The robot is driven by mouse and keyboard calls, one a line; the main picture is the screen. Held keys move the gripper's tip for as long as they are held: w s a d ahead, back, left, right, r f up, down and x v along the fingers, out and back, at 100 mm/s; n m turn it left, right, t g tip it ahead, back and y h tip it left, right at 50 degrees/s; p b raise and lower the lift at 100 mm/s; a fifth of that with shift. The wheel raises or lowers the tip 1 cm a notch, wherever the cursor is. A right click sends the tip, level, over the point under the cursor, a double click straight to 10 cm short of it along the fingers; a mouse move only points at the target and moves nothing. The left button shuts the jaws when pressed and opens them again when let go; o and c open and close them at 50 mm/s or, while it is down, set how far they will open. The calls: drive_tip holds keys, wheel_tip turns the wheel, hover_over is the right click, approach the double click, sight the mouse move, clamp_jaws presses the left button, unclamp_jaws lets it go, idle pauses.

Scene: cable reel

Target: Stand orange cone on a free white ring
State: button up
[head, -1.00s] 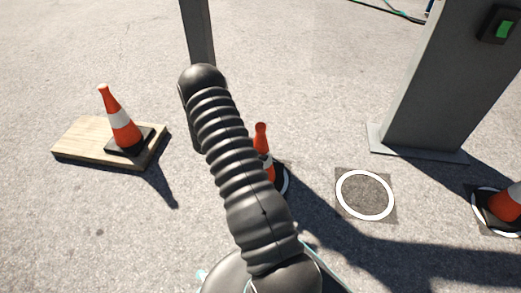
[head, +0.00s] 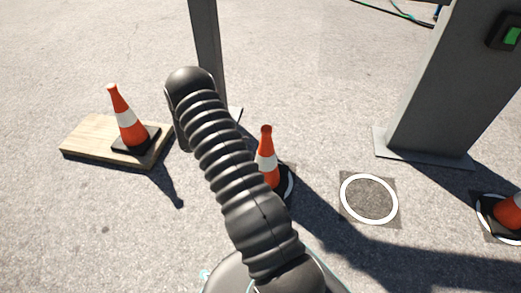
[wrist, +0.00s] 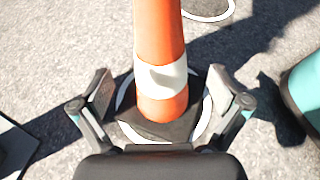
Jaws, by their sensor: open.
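An orange cone with a white band (head: 122,118) stands upright on a wooden board at the left. A second orange cone (head: 266,172) stands upright on a white ring, partly hidden by my arm. A third cone (head: 510,208) stands on a white ring at the right edge, cut off. A white ring (head: 343,192) between the second and third cones is empty. In the wrist view, a cone (wrist: 160,45) stands on a white ring (wrist: 208,118). My gripper (wrist: 161,90) is open, one finger either side of this cone, with gaps. My gripper does not show in the head view.
The wooden board (head: 85,146) lies at the left. A grey post (head: 207,45) rises behind my arm. A wide grey pillar (head: 425,90) with a green switch stands at the right. The asphalt between is mostly clear.

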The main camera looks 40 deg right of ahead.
drive_tip(key=s+a+r+m+t+y, duration=0.25)
drive_tip(key=a+r, duration=0.45)
drive_tip(key=r, duration=0.5)
drive_tip(key=s+a+r+m+t+y, duration=0.1)
drive_tip(key=s+a+r+m+y, duration=0.4)
drive_tip(key=r, duration=0.8)
drive_tip(key=s+a+r+m+t+y, duration=0.2)
drive_tip(key=s+a+r+t, duration=0.2)
drive_tip(key=s, duration=0.4)
drive_tip(key=s+a+r+m+t+y, duration=0.2)
drive_tip(key=s+a+r, duration=0.4)
drive_tip(key=s+a, duration=0.3)
drive_tip(key=shift+r+m+t+y, duration=0.35)
drive_tip(key=shift+m+t, duration=0.2)
drive_tip(key=shift+t, duration=0.6)
